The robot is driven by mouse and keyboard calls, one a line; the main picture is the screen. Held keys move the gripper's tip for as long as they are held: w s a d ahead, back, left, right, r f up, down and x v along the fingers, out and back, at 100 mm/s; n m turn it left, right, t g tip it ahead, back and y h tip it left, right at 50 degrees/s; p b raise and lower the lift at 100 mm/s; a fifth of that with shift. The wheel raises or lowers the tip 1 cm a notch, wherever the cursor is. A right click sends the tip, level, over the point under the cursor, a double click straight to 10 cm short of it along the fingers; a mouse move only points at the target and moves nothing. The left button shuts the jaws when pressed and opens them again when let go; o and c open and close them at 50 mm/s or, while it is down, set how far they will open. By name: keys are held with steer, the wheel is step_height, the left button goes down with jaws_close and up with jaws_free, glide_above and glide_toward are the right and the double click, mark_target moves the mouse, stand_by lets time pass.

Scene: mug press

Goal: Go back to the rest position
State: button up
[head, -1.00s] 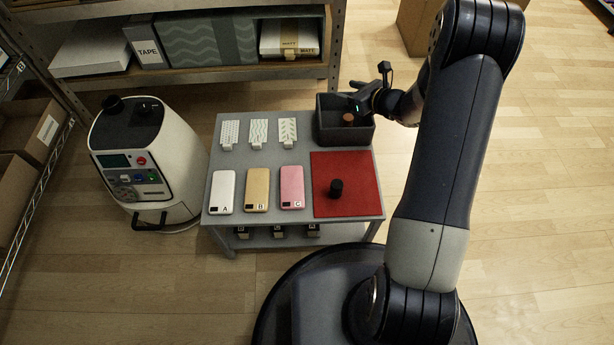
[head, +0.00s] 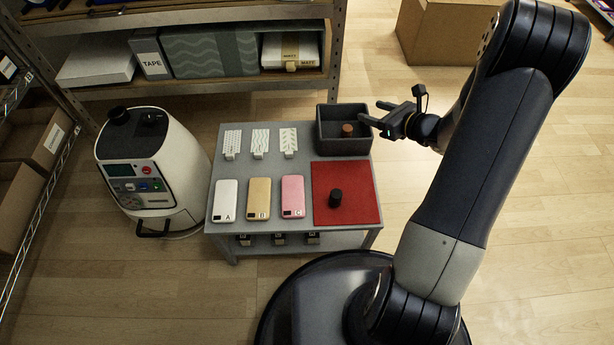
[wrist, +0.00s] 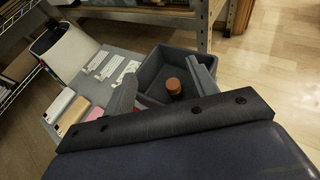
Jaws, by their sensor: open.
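My gripper (head: 376,113) is open and empty in the head view. It is just right of the dark grey bin (head: 329,143), above the table's right edge. In the wrist view its two grey fingers stand apart, with the bin (wrist: 150,99) beyond them. A brown cylinder (head: 347,129) is inside the bin; it also shows in the wrist view (wrist: 174,86). A black cylinder (head: 336,196) stands on the red mat (head: 362,210), apart from my gripper.
The grey table (head: 222,172) holds white, gold and pink cases (head: 259,199) and several patterned cards. A white machine (head: 152,170) stands left of it. A shelf (head: 200,85) is behind. A cardboard box (head: 437,30) stands at the back right. Floor right of the table is clear.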

steer(key=b+x, duration=0.1)
steer(key=x, duration=0.4)
steer(key=b+x, duration=0.2)
steer(key=x, duration=0.3)
steer(key=shift+w+a+f, duration=0.1)
steer(key=shift+a+f, duration=0.05)
steer(key=shift+f, duration=0.15)
steer(key=shift+w+r+p, duration=0.2)
steer(key=shift+r+p, duration=1.5)
steer(key=shift+r, duration=1.25)
